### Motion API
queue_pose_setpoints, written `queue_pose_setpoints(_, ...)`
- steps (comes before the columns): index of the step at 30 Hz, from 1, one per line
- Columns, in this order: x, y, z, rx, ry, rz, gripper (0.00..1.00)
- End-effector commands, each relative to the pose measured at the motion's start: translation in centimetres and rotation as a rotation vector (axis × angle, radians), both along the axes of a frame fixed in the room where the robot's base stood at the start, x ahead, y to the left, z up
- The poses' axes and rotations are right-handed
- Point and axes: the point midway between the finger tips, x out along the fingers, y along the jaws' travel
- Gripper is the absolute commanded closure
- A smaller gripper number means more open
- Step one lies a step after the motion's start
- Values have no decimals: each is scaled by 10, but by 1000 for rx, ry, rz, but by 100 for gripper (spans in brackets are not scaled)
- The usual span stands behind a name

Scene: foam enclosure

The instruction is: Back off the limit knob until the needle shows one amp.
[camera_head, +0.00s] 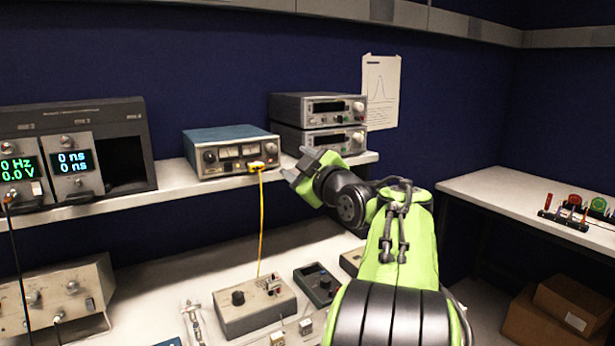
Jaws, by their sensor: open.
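A blue-topped bench supply (231,150) with a pale front panel stands on the shelf, left of centre. I cannot tell which one is the limit knob. A yellow plug and cable (257,167) come from the lower right of the panel. My gripper (291,175) is open and empty, just right of the supply and apart from it.
Two stacked grey instruments (300,108) stand behind my gripper on the shelf (178,192). A dark rack with lit displays (70,118) is at the left. Below, a beige knob box (254,307) and dark handheld boxes lie on the bench. A side table (500,192) is right.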

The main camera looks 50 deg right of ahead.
Motion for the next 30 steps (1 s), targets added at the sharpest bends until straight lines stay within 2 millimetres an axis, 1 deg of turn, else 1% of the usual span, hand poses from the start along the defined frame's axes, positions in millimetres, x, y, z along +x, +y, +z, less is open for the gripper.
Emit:
queue_pose_setpoints(1,-12,3,-1,0,-1,-4,48)
queue_pose_setpoints(3,-25,7,-1,0,-1,-4,48)
queue_pose_setpoints(7,-38,12,-1,-1,1,-1,48)
queue_pose_setpoints(10,-40,12,-1,-1,1,-1,48)
queue_pose_setpoints(25,-39,14,-1,3,2,2,48)
queue_pose_setpoints(26,-38,18,-2,13,7,7,48)
queue_pose_setpoints(28,-31,41,-10,75,35,35,48)
queue_pose_setpoints(29,-28,58,-16,119,59,54,48)
queue_pose_setpoints(30,-24,85,-29,194,104,79,48)
